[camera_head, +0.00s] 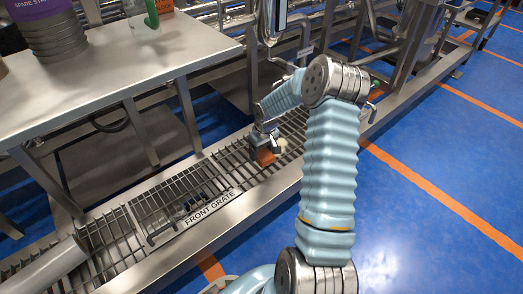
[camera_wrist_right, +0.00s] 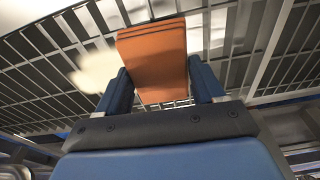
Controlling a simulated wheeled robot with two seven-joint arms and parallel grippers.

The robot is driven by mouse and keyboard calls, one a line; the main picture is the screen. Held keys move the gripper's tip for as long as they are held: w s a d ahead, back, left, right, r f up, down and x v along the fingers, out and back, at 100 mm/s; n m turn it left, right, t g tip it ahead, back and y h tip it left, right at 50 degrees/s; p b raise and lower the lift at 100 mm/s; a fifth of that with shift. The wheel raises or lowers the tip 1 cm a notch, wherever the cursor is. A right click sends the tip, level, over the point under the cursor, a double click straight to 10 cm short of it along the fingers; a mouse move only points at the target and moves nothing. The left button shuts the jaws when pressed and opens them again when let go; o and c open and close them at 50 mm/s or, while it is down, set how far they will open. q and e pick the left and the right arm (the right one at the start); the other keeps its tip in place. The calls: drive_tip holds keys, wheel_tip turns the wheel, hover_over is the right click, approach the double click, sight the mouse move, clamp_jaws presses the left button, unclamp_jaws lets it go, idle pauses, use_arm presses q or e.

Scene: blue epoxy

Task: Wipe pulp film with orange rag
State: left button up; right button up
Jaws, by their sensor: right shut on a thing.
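The orange rag (camera_wrist_right: 152,55) is folded and sits between the two blue fingers of my right gripper (camera_wrist_right: 160,88) in the right wrist view. That gripper is shut on it. In the head view the orange rag (camera_head: 265,157) shows below the right gripper (camera_head: 263,142), low over the floor grating. A pale cream patch, likely the pulp film (camera_wrist_right: 92,70), lies on the grating just left of the rag in the right wrist view. In the head view the pale patch (camera_head: 281,146) shows right beside the gripper. I cannot tell whether the rag touches the grating. My left gripper is not in view.
A steel table (camera_head: 100,75) stands at the upper left with a grey ribbed container (camera_head: 52,38) on it. The grating (camera_head: 120,238) runs along the floor with a "FRONT GRATE" label (camera_head: 209,207). Steel frames and pipes stand behind. Blue floor (camera_head: 430,180) is open at right.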

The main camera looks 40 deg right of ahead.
drive_tip(key=shift+f+b, duration=0.65)
drive_tip(key=shift+f, duration=0.3)
drive_tip(key=shift+d, duration=0.1)
